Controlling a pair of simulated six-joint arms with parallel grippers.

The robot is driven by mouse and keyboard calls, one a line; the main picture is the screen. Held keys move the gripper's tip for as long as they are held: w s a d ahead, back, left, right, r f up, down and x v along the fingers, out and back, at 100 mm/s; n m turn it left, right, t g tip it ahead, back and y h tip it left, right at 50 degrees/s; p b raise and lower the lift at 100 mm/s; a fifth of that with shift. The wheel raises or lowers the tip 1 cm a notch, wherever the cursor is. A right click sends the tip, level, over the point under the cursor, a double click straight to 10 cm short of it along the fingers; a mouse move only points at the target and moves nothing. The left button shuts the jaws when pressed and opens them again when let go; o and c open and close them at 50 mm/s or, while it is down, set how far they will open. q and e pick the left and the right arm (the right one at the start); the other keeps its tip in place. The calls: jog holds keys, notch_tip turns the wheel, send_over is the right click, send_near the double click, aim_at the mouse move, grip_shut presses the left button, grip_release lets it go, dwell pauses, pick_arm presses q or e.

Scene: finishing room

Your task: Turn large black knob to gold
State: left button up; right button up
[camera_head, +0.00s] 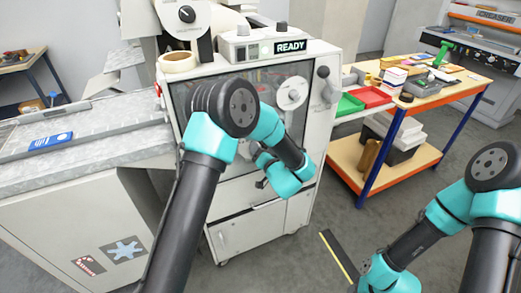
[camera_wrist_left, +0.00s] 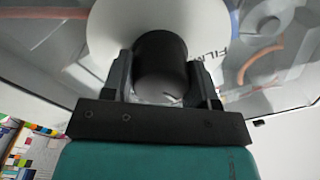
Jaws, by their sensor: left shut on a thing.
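The large black knob (camera_wrist_left: 161,62) fills the middle of the left wrist view. It stands on a round white dial plate (camera_wrist_left: 112,25) on which the letters "FILM" can be read. My left gripper (camera_wrist_left: 163,88) is shut on the knob, one finger along each side. In the head view my left arm reaches to the front of the grey machine (camera_head: 205,185), and its own links hide the fingertips and the held knob. Whether the knob points at gold cannot be told. My right arm shows at the lower right; its gripper is out of the picture.
A white dial with a grey knob (camera_head: 292,93) sits on the machine front, below a "READY" display (camera_head: 290,47). A black-ended lever (camera_head: 323,72) is at its right. Red (camera_head: 371,97) and green trays lie on the side table. A grey bench (camera_head: 85,140) stands left.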

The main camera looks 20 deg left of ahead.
pick_arm(q)
jog(key=shift+m, duration=1.1)
jog(key=o, duration=0.9)
jog(key=v, duration=1.7)
jog(key=shift+s+d+f, duration=0.1)
jog(key=shift+s, duration=0.1)
